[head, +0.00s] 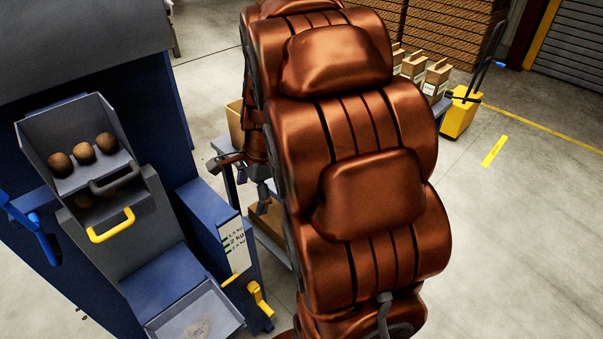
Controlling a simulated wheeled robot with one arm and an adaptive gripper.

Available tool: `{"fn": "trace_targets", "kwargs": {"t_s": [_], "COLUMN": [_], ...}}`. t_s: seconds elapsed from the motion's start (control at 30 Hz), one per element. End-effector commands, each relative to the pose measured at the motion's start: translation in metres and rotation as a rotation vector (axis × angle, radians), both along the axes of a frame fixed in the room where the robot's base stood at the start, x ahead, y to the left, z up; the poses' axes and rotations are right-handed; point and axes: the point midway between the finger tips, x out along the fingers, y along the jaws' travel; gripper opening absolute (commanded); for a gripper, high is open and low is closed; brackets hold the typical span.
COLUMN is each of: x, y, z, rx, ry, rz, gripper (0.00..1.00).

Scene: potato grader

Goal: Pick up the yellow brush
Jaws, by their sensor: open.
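I cannot make out a yellow brush for sure in the head view; my large copper-coloured arm covers the middle of the picture and may hide it. My gripper (262,193) shows only in part, small and dark, at the left edge of the arm, over the side table (227,150). It is open, and I see nothing held in it. How far its fingertips are above the table is unclear.
At left stands the blue grader (165,130) with a grey bin (58,128) of several potatoes, a yellow handle (112,228) and a lower tray (205,312). Paper bags (435,80) and a yellow pallet truck (458,115) stand behind. The right floor is clear.

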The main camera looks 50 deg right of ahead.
Motion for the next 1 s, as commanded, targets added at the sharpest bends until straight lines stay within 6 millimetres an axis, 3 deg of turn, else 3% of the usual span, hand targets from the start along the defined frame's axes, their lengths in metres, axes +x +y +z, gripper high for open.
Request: {"fn": "trace_targets", "kwargs": {"t_s": [0.1, 0.23, 0.4, 0.5, 0.7, 1.0], "x": [0.025, 0.043, 0.053, 0.055, 0.054, 0.063], "y": [-0.051, -0.108, -0.177, -0.208, -0.237, -0.239], "z": [-0.011, -0.025, -0.045, -0.052, -0.062, -0.081], "rx": [0.039, 0.094, 0.166, 0.199, 0.235, 0.238], "ry": [-0.014, -0.031, -0.055, -0.072, -0.086, -0.087], "rz": [-0.305, -0.637, -1.013, -1.172, -1.327, -1.339], "gripper": [0.92, 0.92, 0.92, 0.92, 0.92, 0.92]}}
